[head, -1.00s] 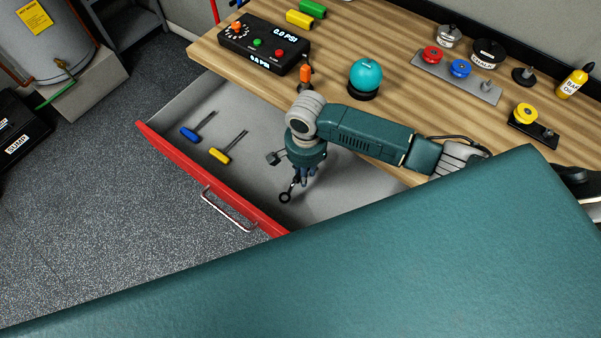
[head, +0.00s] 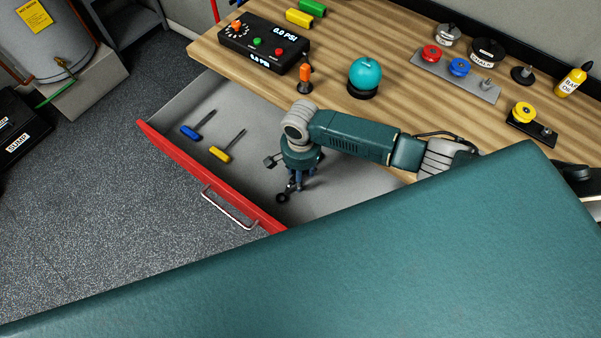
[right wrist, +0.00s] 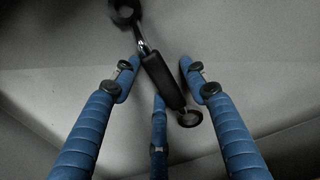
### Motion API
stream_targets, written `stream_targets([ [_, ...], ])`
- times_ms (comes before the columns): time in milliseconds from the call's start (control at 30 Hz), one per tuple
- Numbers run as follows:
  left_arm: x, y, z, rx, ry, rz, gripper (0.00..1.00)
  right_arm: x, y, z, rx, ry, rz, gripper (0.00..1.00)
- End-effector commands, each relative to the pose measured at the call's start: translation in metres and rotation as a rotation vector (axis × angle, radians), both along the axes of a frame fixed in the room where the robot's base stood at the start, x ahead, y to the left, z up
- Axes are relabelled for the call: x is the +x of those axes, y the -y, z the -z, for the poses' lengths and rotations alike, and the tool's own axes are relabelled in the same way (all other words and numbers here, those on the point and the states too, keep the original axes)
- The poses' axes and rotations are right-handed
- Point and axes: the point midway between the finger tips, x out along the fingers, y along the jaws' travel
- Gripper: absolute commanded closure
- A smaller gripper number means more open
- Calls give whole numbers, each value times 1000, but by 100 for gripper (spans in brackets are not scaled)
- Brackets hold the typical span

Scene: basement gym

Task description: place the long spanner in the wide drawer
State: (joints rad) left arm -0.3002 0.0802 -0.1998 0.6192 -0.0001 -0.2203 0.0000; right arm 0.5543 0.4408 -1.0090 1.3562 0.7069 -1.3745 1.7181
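The wide drawer (head: 345,195) is pulled out under the bench, with a red front and a grey floor. My right gripper (head: 297,188) is inside it, pointing down near the floor. The long spanner, with a dark ring end (head: 281,198), is under the fingers and mostly hidden in the head view. In the right wrist view the spanner (right wrist: 162,80) lies slantwise between the blue fingers (right wrist: 158,75), black-handled with a ring at each end. The fingers are spread, with gaps beside the handle. It appears to rest on the drawer floor. My left gripper is out of view.
A blue-handled screwdriver (head: 192,132) and a yellow-handled one (head: 220,154) lie in the drawer's left part. The wooden bench top (head: 420,115) holds a pressure box (head: 262,45), a teal ball (head: 365,74) and several knobs. The drawer handle (head: 230,210) sticks out in front.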

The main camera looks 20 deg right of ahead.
Motion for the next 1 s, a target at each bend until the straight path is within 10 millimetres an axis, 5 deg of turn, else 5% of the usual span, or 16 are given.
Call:
stream_targets([
  [367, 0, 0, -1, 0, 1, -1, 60, 1, -1, -14, 2, 2, 0, 56],
  [800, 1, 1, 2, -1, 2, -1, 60, 1, 0, -101, 1, 4, 0, 56],
  [1000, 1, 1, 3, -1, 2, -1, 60, 0, 0, -121, 1, 2, 1, 56],
])
